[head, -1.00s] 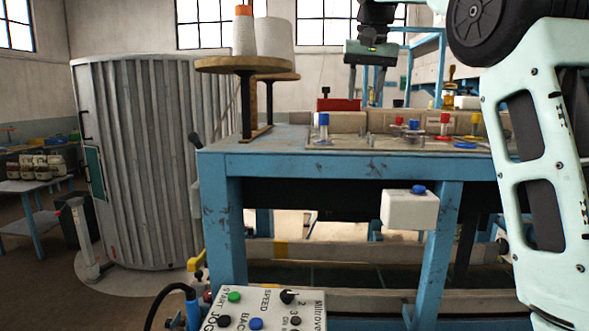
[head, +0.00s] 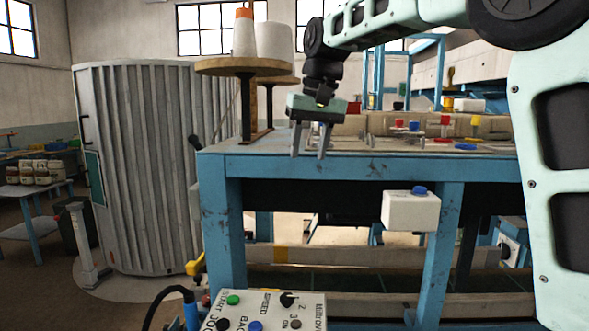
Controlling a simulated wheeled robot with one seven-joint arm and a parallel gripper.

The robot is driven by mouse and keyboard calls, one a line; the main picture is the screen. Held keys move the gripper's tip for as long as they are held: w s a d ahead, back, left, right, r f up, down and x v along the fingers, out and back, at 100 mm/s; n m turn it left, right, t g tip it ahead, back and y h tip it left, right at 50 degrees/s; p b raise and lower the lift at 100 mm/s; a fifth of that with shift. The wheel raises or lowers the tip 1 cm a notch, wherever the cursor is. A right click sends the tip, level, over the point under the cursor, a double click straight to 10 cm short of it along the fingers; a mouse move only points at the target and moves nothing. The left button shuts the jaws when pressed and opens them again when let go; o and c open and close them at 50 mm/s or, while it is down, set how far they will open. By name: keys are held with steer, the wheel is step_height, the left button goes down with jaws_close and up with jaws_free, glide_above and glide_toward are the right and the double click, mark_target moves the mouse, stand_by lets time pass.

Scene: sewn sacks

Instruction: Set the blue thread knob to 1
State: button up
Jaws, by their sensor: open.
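My gripper (head: 309,154) points down over the left end of the blue work table (head: 290,166), its two fingers apart with nothing visible between them. A blue-topped post stood on this left part of the table in the earlier view; my gripper now hides it. Another small blue knob (head: 414,126) stands farther right on the table, among red ones. A flat blue disc (head: 465,147) lies near it. I cannot read any scale or number on the knobs, and I cannot tell which setting any of them has.
A round spool stand (head: 245,67) with thread cones rises left of my gripper. A white box with a blue button (head: 418,190) hangs on the table front. A control panel (head: 275,308) with a black dial is at the bottom. A ribbed grey cylinder (head: 140,160) stands left.

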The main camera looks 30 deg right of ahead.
steer(key=s+a+f+n, duration=0.1)
steer(key=a+f, duration=0.2)
steer(key=a, duration=0.1)
steer(key=shift+s+a+f, duration=0.25)
steer(key=shift+s+f, duration=0.05)
steer(key=shift+s, duration=0.1)
